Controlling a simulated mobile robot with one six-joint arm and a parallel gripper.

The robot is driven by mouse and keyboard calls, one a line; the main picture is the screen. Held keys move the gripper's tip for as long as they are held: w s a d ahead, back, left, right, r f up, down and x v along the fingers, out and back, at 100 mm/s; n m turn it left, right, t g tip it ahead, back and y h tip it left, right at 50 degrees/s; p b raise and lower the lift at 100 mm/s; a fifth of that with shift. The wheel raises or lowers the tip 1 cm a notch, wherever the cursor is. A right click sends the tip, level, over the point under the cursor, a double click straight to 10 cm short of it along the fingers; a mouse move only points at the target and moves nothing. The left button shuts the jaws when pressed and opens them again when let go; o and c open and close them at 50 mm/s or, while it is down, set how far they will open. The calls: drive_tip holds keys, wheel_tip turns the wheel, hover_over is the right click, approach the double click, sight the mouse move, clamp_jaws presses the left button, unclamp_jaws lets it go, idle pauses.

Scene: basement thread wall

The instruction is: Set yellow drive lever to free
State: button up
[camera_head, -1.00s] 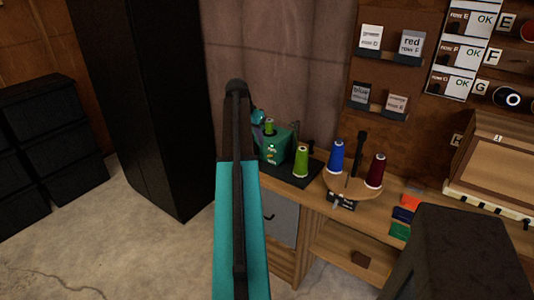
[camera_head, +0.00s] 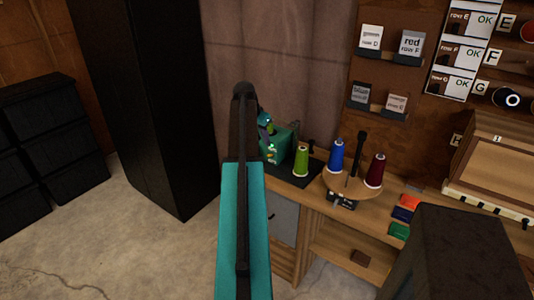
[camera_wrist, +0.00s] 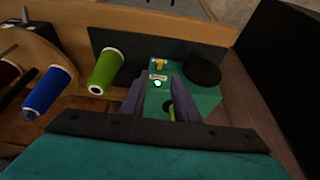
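The teal machine (camera_wrist: 205,98) sits on a dark mat on the bench; it also shows in the head view (camera_head: 281,148), partly behind my arm. A small yellow lever (camera_wrist: 160,64) stands on its top in the wrist view, with a small label and a lit green lamp (camera_wrist: 157,83) nearby. My gripper (camera_wrist: 157,86) is open, its two grey fingers apart, reaching over the machine on either side of the lamp. The lever appears just beyond the fingertips. I cannot tell whether they touch anything. The lever cannot be made out in the head view.
A green thread cone (camera_head: 301,161) stands close beside the machine. Blue (camera_head: 336,156) and dark red (camera_head: 375,171) cones stand on a round wooden holder (camera_head: 352,186). A tall black cabinet (camera_head: 145,110) stands left. Bare floor lies between cabinet and bench.

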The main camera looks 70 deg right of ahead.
sight(270, 156)
drive_tip(key=shift+p+x, duration=1)
drive_tip(key=shift+x, duration=4.35)
clamp_jaws()
